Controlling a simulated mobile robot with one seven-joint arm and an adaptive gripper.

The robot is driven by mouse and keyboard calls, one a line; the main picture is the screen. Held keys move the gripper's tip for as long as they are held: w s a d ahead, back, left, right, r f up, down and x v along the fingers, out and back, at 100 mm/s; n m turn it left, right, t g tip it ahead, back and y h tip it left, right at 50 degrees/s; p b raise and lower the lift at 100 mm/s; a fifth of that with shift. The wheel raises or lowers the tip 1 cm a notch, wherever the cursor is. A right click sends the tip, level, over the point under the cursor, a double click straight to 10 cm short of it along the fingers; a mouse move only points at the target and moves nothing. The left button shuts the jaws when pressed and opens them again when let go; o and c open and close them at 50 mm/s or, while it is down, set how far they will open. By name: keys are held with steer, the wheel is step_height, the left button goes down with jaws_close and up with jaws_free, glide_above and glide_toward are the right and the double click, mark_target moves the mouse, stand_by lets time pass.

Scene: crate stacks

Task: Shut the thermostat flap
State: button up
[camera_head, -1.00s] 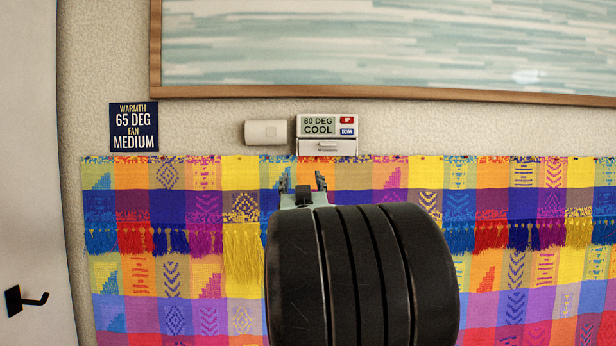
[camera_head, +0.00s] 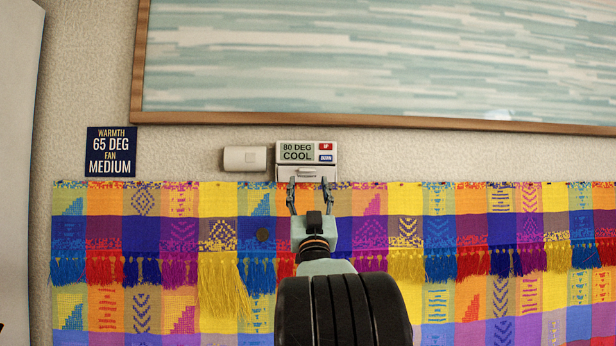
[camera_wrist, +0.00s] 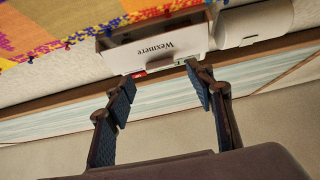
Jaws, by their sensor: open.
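The thermostat (camera_head: 309,145) is a small white box on the wall. Its display (camera_head: 297,152) reads 80 DEG COOL, beside a red UP button (camera_head: 326,147) and a blue DOWN button (camera_head: 326,158). Its white flap (camera_head: 322,175) with a small handle sits below the display. In the wrist view a white panel lettered Wexmere (camera_wrist: 165,46) sticks out past a red button, with a dark recess beside it; how far the flap stands open is hard to tell. My gripper (camera_head: 307,188) is open and empty, its fingertips just below the flap. Whether they touch it is unclear.
A white cylindrical fitting (camera_head: 245,158) is left of the thermostat. A blue sign (camera_head: 110,152) reads WARMTH 65 DEG FAN MEDIUM. A framed picture (camera_head: 380,121) hangs above. A colourful tasselled cloth (camera_head: 480,215) covers the wall below.

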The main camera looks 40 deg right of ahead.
mark_target(307, 170)
steer(key=shift+x, duration=2.1)
steer(key=shift+c, duration=0.3)
steer(key=c, duration=1.1)
steer(key=shift+r+g+y+p, duration=0.35)
steer(key=shift+r+p, duration=0.2)
steer(key=shift+p, duration=0.2)
steer(key=r+g+y+p, duration=0.1)
steer(key=g+p, duration=0.1)
steer(key=shift+w+d+p, duration=0.1)
steer(key=shift+w+p, duration=0.05)
steer(key=shift+p, duration=0.25)
steer(key=shift+w+d+r+g+y+p, duration=0.1)
steer(key=shift+r+g+y+p, duration=0.15)
steer(key=shift+p, duration=0.3)
steer(key=shift+w+g+y+p, duration=0.1)
steer(key=shift+y+p, duration=0.2)
steer(key=shift+p, duration=0.25)
steer(key=shift+w+d+f+g+p, duration=0.1)
steer(key=shift+g+p, duration=0.3)
steer(key=shift+p, duration=0.35)
steer(key=shift+y, duration=0.3)
steer(key=shift+f, duration=0.1)
